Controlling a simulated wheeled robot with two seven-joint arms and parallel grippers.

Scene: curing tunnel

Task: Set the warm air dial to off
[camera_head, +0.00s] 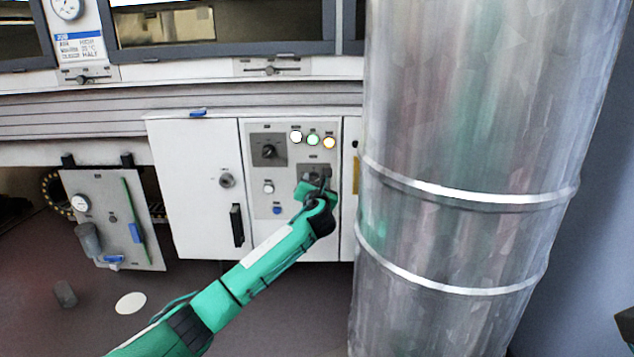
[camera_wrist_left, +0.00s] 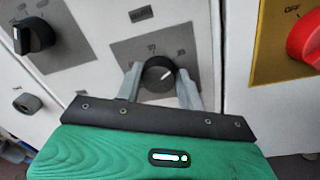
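A black round dial (camera_wrist_left: 158,74) with a white pointer line sits on a grey plate (camera_wrist_left: 205,38) of the white cabinet. Its pointer slants towards the upper right in the left wrist view. The small print around it is too blurred to read surely. My left gripper (camera_wrist_left: 159,80) has its two grey fingers on either side of this dial, close to its rim; I cannot tell whether they press on it. In the head view my left gripper (camera_head: 315,183) covers most of this dial.
A red switch (camera_wrist_left: 305,40) on a yellow plate (camera_wrist_left: 268,45) lies to the right. A large metal duct (camera_head: 465,150) stands close on the right.

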